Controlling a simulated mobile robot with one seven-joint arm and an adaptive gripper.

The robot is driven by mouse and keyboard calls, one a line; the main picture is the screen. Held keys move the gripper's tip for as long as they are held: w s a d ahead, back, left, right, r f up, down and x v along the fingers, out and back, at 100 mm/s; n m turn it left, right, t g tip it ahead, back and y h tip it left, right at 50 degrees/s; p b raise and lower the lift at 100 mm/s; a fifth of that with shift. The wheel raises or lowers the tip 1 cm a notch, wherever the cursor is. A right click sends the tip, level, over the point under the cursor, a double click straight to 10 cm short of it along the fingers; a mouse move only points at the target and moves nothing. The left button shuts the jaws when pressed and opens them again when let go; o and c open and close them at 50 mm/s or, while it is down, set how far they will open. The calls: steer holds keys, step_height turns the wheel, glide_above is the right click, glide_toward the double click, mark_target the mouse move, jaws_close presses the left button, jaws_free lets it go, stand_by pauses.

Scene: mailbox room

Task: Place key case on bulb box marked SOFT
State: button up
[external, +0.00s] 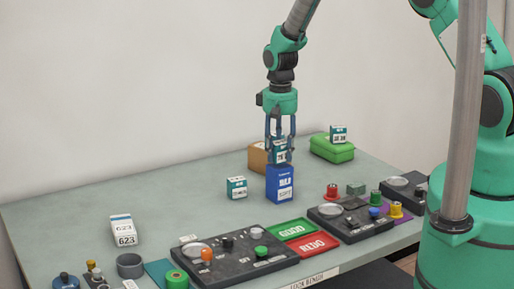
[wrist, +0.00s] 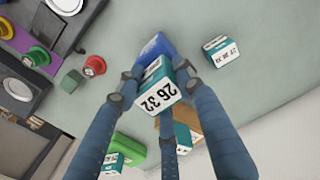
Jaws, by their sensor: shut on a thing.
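My gripper (external: 280,148) is shut on a small teal and white key case (wrist: 155,95); its white face reads "26 32" in the wrist view. It is held directly above the blue bulb box (external: 279,186), which stands upright on the table. The box has large white lettering and a white label low down that seems to read SOFT. The box also shows past the held case in the wrist view (wrist: 157,45). The case's lower end is at or just above the box top; I cannot tell whether they touch.
A similar teal case (external: 236,187) stands left of the blue box. A brown box (external: 257,158) is close behind; a green box (external: 332,150) with a teal case (external: 338,133) on top is at right. Control panels (external: 240,255) line the front.

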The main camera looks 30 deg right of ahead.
mark_target(280, 142)
steer(key=shift+f, duration=0.55)
steer(key=shift+f, duration=0.15)
steer(key=o, duration=1.2)
steer(key=shift+o, duration=0.2)
step_height(280, 142, up, 12)
steer(key=shift+r+b, duration=0.2)
steer(key=shift+b, duration=0.35)
